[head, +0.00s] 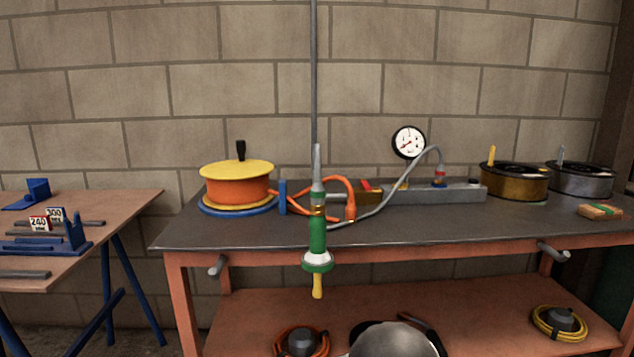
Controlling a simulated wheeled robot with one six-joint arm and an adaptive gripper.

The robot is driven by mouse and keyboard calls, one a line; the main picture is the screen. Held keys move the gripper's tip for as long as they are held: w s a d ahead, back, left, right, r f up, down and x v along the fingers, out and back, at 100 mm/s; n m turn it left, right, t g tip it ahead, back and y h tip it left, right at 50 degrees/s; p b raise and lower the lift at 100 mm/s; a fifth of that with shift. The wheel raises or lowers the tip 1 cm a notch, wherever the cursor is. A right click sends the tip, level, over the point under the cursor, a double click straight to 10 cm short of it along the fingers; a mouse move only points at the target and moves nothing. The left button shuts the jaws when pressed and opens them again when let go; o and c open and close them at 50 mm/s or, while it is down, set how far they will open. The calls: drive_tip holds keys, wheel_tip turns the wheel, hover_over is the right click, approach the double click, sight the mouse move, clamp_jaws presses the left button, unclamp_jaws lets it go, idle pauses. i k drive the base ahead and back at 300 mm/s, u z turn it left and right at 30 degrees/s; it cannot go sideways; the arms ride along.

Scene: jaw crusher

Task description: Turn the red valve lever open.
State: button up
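A small red piece (368,185), which looks like the red valve lever, sits at the left end of a long grey block (440,195) on the dark workbench top. It is small in the head view, and I cannot tell its exact angle. A small yellow piece shows just right of it. A round white gauge (408,142) stands above the block, and a grey hose (388,202) arches over to a fitting at its right. An orange hose (340,182) runs to near the red piece. I cannot make out my gripper's fingers in this view.
A yellow-topped orange drum (237,184) stands at left, brown (515,183) and grey (580,181) tubs at right. Bare benchtop (440,230) lies before the block.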

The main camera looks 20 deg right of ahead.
sight(363, 184)
drive_tip(key=u, duration=0.75)
drive_tip(key=i, duration=0.8)
drive_tip(key=z, duration=1.1)
